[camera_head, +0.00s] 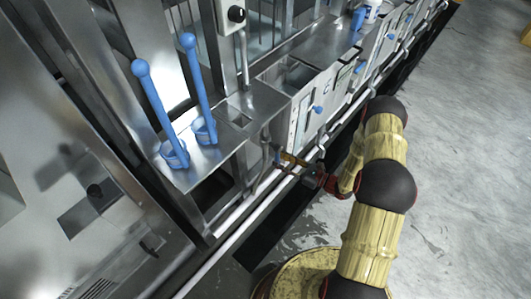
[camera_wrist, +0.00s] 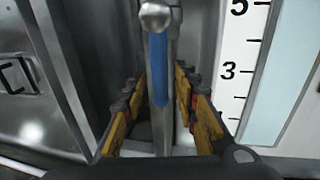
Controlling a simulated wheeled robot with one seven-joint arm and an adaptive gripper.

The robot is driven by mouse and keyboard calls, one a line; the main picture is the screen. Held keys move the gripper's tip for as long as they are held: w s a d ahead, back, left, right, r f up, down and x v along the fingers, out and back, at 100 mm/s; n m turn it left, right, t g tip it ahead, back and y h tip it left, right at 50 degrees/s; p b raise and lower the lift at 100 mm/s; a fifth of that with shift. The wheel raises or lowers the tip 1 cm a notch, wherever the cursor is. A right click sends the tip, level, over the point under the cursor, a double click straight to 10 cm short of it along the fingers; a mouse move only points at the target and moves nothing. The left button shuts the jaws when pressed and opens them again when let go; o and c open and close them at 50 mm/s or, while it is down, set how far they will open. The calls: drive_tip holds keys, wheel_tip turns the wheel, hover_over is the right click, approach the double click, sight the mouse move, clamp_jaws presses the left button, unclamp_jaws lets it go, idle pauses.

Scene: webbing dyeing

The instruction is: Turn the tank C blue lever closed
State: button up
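The blue lever (camera_wrist: 158,70) stands upright in the middle of the wrist view, in front of a grey metal pipe with a rounded metal end (camera_wrist: 156,15). In the head view my gripper (camera_head: 291,161) is low at the front of the tank row, beside a grey hose. A small blue bit (camera_head: 276,154) shows at its fingertips; the rest is hidden.
A panel marked C (camera_wrist: 17,76) is on the left in the wrist view, and a white level scale (camera_wrist: 243,75) stands close on the right. Two blue-handled tools (camera_head: 158,110) stand on the steel worktop. A pipe runs along the tanks' base. Open grey floor (camera_head: 455,150) lies right.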

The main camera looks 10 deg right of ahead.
drive_tip(key=b+x, duration=0.1)
drive_tip(key=x, duration=0.5)
drive_tip(key=shift+w+a, duration=0.15)
drive_tip(key=shift+a, duration=0.05)
drive_tip(key=shift+c, duration=1)
clamp_jaws()
